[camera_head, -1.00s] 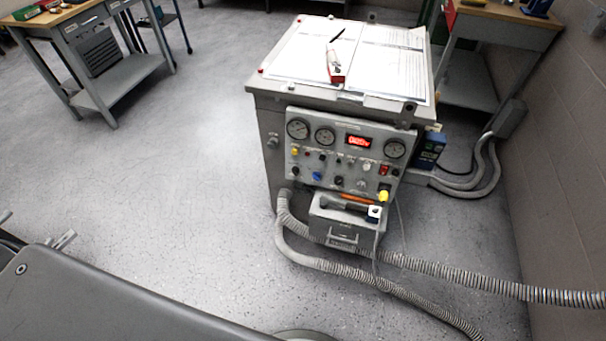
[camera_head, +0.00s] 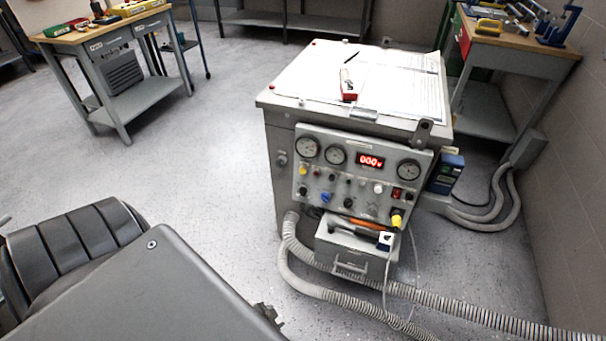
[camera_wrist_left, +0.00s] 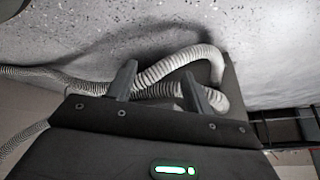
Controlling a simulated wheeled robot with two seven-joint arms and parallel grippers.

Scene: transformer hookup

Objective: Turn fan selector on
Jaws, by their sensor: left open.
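The grey transformer cabinet (camera_head: 272,135) stands right of centre in the head view, with its control panel (camera_head: 320,170) facing me. The panel carries gauges, a red lit display (camera_head: 370,161) reading about 000, a blue knob (camera_head: 326,197), a red switch (camera_head: 397,193) and several small black knobs. The labels are too small to tell which is the fan selector. My left gripper (camera_wrist_left: 158,84) is open and empty in the left wrist view, with a ribbed grey hose (camera_wrist_left: 180,66) behind its fingers. My right gripper is not in view.
A grey box (camera_head: 340,250) with an orange-handled tool on top sits below the panel. Ribbed hoses (camera_head: 470,315) cross the floor at front right. Papers (camera_head: 400,85) and a red-and-white item lie on the cabinet top. Workbenches stand left and right; floor left of the cabinet is clear.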

